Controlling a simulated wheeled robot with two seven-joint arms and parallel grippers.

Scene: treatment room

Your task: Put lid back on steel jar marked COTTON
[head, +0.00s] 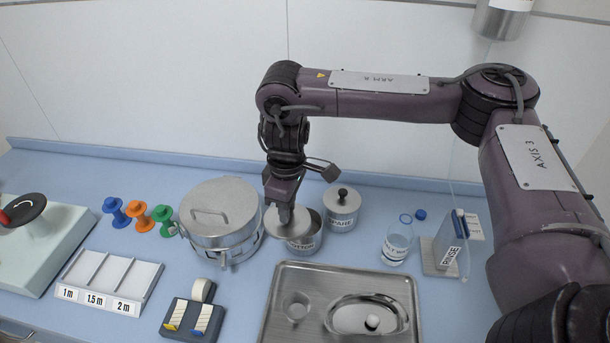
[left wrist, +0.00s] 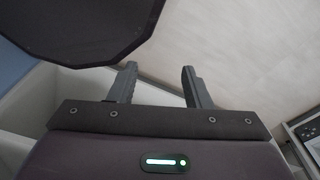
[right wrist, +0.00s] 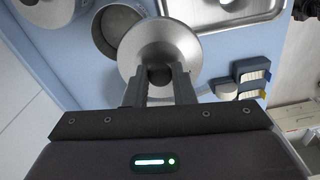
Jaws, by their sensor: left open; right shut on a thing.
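The steel jar marked COTTON (head: 303,245) stands upright on the blue counter, its mouth open. My right gripper (head: 285,212) is shut on the knob of the round steel lid (head: 278,224). The lid is held to the left of the jar's mouth and hides part of it in the head view. In the right wrist view the right gripper (right wrist: 160,84) grips the dark knob, and the lid (right wrist: 155,42) lies beside the jar's open mouth (right wrist: 118,30), overlapping its edge. My left gripper (left wrist: 158,84) is open and empty; it shows only in the left wrist view.
A lidded jar marked SPARE (head: 341,212) stands just behind right. A large steel drum (head: 220,215) is close at left. A steel tray (head: 285,275) lies in front.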

